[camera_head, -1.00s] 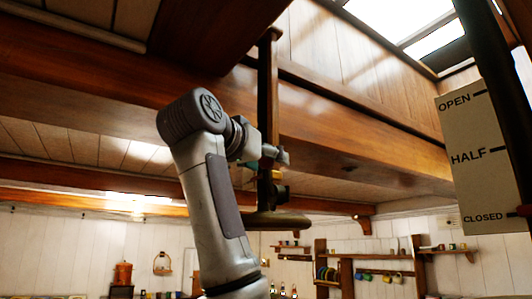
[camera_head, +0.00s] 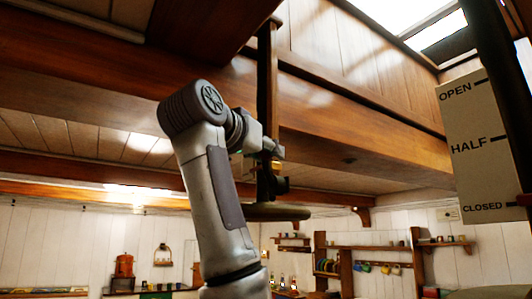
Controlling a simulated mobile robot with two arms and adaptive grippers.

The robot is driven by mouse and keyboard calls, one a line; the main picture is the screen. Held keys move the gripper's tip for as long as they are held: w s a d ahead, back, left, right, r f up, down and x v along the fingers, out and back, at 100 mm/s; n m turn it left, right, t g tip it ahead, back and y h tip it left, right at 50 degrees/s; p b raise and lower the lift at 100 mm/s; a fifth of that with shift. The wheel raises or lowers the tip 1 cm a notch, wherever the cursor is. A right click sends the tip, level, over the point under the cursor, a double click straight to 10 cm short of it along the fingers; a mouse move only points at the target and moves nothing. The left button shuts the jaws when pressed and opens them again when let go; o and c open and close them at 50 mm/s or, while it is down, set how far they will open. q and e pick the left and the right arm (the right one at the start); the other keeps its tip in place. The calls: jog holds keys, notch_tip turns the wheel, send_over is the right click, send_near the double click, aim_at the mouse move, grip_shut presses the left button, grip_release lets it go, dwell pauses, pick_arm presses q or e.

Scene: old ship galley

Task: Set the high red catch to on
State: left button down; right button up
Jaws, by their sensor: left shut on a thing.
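My left gripper (camera_head: 270,160) is at the upright dark wooden post (camera_head: 267,75) that hangs below the ceiling beam, above a horizontal bar (camera_head: 278,213) at its lower end. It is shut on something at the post. The thing between its fingers is hidden by the gripper and the post, so I cannot tell which part it is. I cannot make out a red catch or its setting. My right gripper is not in view.
A white sign (camera_head: 477,150) marked OPEN, HALF and CLOSED is at the right beside a dark post. Thick wooden beams (camera_head: 100,90) cross overhead near my arm. A skylight (camera_head: 415,25) is at upper right. Shelves with mugs (camera_head: 378,267) line the far wall.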

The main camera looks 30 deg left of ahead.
aim_at(279, 179)
pick_arm(q)
jog(key=shift+s+d+f+m+t+h+b, duration=0.25)
jog(key=shift+d+f+m+t+h+b, duration=0.6)
jog(key=shift+m+b, duration=1.55)
jog(key=shift+s+d+f+m+t+h+b, duration=0.55)
jog(key=shift+f+m+h+b, duration=0.9)
jog(key=shift+m, duration=1.5)
jog(key=shift+w+d+f+m+t+h+b, duration=0.1)
jog(key=shift+d+f+m+t+h+b, duration=0.55)
jog(key=shift+m+b, duration=1.9)
jog(key=shift+a+f+m+t+h, duration=0.1)
jog(key=shift+m+t+h, duration=0.15)
jog(key=shift+m, duration=0.25)
jog(key=shift+f, duration=0.1)
jog(key=c, duration=1.1)
grip_release()
jog(key=o, duration=0.4)
jog(key=shift+s, duration=0.2)
